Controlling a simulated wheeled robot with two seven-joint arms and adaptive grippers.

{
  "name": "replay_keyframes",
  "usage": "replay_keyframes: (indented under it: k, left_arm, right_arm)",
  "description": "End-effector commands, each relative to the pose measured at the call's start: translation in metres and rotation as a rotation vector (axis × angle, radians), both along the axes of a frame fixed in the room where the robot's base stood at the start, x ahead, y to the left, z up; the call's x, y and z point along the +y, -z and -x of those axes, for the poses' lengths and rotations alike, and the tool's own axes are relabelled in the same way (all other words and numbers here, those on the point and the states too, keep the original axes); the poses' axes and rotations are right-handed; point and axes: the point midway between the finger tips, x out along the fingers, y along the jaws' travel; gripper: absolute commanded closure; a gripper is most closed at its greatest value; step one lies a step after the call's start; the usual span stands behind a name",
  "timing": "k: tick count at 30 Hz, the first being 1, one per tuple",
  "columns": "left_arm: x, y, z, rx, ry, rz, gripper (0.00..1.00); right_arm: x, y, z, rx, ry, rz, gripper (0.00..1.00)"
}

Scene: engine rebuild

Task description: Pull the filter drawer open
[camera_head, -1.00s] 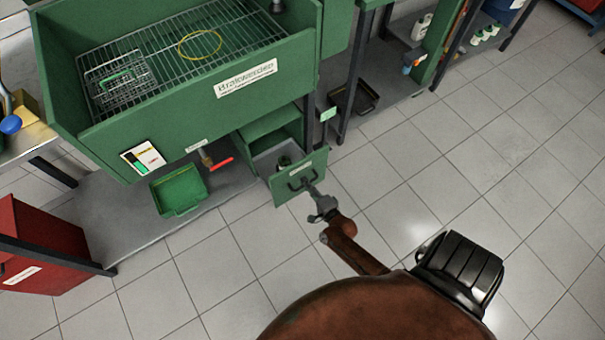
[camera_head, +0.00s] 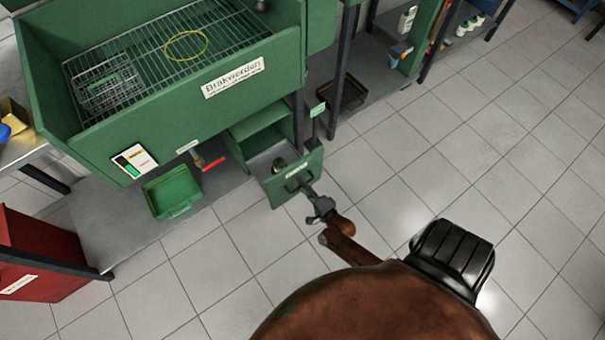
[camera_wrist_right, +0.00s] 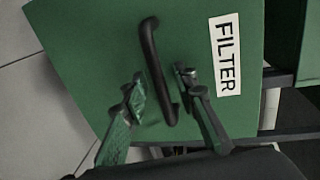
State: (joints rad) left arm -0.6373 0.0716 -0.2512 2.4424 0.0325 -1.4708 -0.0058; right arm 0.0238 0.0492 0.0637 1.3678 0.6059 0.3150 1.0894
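The green filter drawer (camera_head: 284,193) stands pulled out from the lower part of the green washing cabinet, and its inside shows from above. A dark round item (camera_head: 280,164) lies in it. Its front, with a white FILTER label (camera_wrist_right: 225,53), fills much of the right wrist view. The black bar handle (camera_wrist_right: 150,50) on that front runs between the two fingers of my right gripper (camera_wrist_right: 160,80). The fingers stand apart on either side of the bar, with visible gaps. My right gripper also shows at the handle in the head view (camera_head: 308,190). My left gripper is out of view.
The washing cabinet's basin (camera_head: 180,60) with its grate is above the drawer. A red-handled valve (camera_head: 213,164) and a green tray (camera_head: 172,194) are left of it. A red cabinet (camera_head: 40,255) stands at lower left. The tiled floor (camera_head: 470,150) to the right is clear.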

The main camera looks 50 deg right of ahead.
Motion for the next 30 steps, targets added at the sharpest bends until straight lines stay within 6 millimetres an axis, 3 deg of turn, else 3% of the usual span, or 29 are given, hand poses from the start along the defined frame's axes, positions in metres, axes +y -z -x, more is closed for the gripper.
replay_keyframes:
  k: [7, 11, 24, 30]
  left_arm:
    - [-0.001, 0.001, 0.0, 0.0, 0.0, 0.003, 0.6]
    - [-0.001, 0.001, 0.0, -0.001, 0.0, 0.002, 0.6]
    - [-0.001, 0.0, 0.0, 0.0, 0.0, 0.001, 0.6]
    - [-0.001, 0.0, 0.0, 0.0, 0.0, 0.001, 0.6]
  right_arm:
    - [0.0, 0.0, 0.001, -0.001, 0.0, 0.0, 0.73]
    - [0.002, -0.002, 0.011, 0.001, 0.0, 0.0, 0.73]
    - [0.022, -0.019, 0.092, 0.002, 0.001, 0.0, 0.73]
    - [0.026, -0.024, 0.111, 0.0, 0.0, 0.0, 0.73]
